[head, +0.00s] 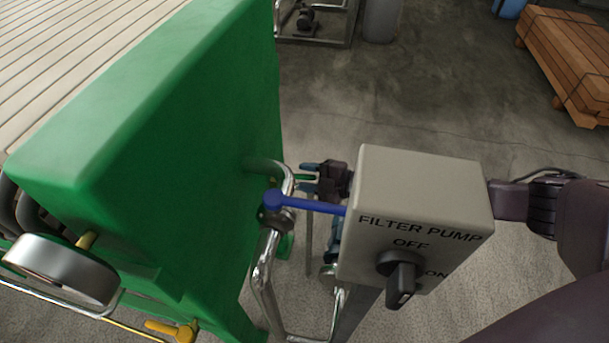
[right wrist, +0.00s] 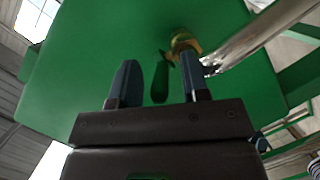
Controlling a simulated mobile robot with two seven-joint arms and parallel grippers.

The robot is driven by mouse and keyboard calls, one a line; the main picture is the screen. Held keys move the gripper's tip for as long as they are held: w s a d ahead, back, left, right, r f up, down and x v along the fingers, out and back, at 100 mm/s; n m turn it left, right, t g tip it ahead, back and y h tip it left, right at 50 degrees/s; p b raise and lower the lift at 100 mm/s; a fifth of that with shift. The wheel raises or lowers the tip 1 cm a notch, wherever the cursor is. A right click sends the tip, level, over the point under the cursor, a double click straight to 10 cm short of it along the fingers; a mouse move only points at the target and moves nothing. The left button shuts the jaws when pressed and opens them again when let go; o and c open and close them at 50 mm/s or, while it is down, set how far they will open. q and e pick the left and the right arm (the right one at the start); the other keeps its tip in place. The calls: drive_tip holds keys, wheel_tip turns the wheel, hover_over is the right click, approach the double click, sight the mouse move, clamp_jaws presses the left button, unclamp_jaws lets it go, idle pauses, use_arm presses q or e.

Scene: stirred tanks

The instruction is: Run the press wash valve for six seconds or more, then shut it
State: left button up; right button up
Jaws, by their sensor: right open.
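My right gripper (head: 308,180) is open behind the grey switch box in the head view, its blue fingertips pointing left at the green press (head: 190,150). In the right wrist view its two fingers (right wrist: 160,85) stand apart, with a small green lever (right wrist: 160,80) showing between them, gripped by neither. A brass fitting (right wrist: 183,45) and a silver pipe are just beyond the lever. In the head view a blue lever (head: 310,206) on the silver piping lies nearly level, pointing right. No label shows which lever is the press wash valve. My left gripper is out of view.
The grey FILTER PUMP box (head: 425,190) with a black knob (head: 401,278) stands between my right arm and the piping. A yellow valve handle (head: 176,330) and a silver round part (head: 60,270) are at lower left. Stacked timber (head: 570,60) lies far right; floor between is clear.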

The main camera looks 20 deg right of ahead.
drive_tip(key=shift+w+a, duration=0.2)
clamp_jaws()
idle(0.4)
